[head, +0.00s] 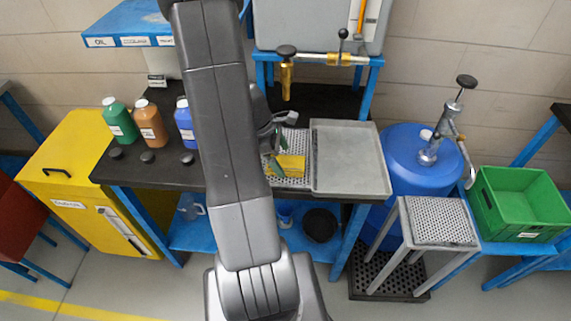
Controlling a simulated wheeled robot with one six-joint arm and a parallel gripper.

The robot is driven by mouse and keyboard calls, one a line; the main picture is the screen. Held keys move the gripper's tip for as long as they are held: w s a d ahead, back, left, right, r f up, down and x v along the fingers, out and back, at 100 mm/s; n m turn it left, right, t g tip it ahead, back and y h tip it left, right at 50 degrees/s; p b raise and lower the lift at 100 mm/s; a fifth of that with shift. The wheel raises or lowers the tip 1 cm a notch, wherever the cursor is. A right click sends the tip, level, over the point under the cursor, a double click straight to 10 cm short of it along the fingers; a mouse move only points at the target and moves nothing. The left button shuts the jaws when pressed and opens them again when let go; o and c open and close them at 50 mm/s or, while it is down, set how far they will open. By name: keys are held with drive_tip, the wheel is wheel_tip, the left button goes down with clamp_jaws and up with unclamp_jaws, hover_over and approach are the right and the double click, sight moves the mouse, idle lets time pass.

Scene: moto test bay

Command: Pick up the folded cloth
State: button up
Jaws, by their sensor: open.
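A yellow folded cloth (291,166) lies on a perforated metal plate (298,142) on the dark workbench, left of a grey tray. My arm comes down across the middle of the view and hides the bench left of the cloth. My gripper (276,152) shows only partly beside the arm, at the cloth's left end. Its fingers are open, with greenish tips close to the cloth. I cannot tell whether they touch it.
An empty grey tray (346,158) is right of the cloth. Green (120,122), brown (150,125) and blue (184,121) bottles stand at the bench's left. A brass valve fitting (287,75) overhangs behind. A blue drum (412,160) and green crate (522,202) stand right.

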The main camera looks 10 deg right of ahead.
drive_tip(key=shift+x, duration=1)
drive_tip(key=c, duration=1.1)
drive_tip(key=shift+o, duration=0.2)
drive_tip(key=shift+r, duration=0.2)
drive_tip(key=shift+w+r, duration=0.1)
drive_tip(key=shift+r, duration=1.45)
drive_tip(key=w+a+b, duration=0.1)
drive_tip(key=a, duration=0.4)
drive_tip(key=w+a+b, duration=0.1)
drive_tip(key=w+a, duration=0.1)
drive_tip(key=a, duration=0.4)
drive_tip(key=w+a+b, duration=0.1)
drive_tip(key=w+a, duration=0.1)
drive_tip(key=a, duration=0.4)
drive_tip(key=shift+a, duration=0.1)
